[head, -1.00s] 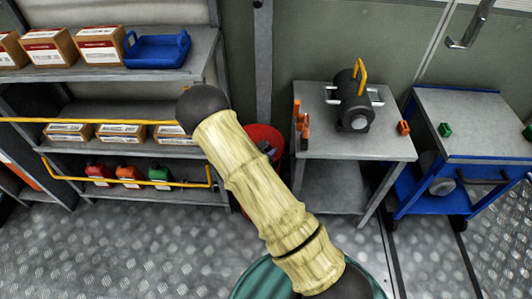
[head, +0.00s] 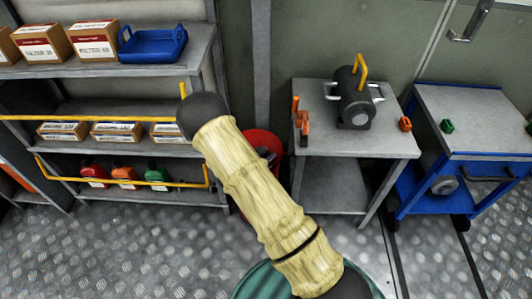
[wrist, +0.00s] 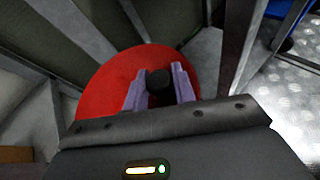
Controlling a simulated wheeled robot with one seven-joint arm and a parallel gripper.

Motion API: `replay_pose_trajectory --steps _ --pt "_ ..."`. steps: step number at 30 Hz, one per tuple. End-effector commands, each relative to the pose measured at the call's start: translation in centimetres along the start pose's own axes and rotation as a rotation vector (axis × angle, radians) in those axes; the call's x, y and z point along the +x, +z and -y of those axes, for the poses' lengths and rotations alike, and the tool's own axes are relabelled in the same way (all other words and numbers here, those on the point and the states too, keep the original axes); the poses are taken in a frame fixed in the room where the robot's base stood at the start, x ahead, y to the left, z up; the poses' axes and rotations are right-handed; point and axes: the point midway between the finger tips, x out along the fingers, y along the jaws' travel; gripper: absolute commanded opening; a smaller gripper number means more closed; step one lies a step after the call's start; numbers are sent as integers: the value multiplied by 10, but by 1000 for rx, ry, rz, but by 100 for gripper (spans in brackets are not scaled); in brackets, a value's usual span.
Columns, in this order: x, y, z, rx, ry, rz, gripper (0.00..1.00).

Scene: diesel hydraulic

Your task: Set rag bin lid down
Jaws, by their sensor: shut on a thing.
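The rag bin lid is a red disc with a black knob. In the wrist view the lid (wrist: 112,82) fills the middle, and its knob (wrist: 158,82) sits between the two purple fingers of my gripper (wrist: 158,88), which is shut on it. In the head view red (head: 262,140) shows beside my arm, between the shelf and the grey table; my arm covers much of it. I cannot tell lid from bin there, or whether anything supports the lid.
A shelf (head: 190,62) with boxes, a blue tray (head: 152,44) and several bottles stands left. A grey table (head: 325,125) with a black cylindrical device (head: 354,98) and a blue cart (head: 430,205) stand right. A green round rim (head: 262,277) is at the bottom.

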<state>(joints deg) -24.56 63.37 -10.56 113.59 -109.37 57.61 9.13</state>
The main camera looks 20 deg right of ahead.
Motion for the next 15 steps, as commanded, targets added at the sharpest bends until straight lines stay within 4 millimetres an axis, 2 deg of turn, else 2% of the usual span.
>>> replay_pose_trajectory --steps 1,6,15 --pt "4 -8 1 1 0 1 0" --pt "8 -20 3 1 1 2 0" --pt "10 -24 4 1 1 2 0"
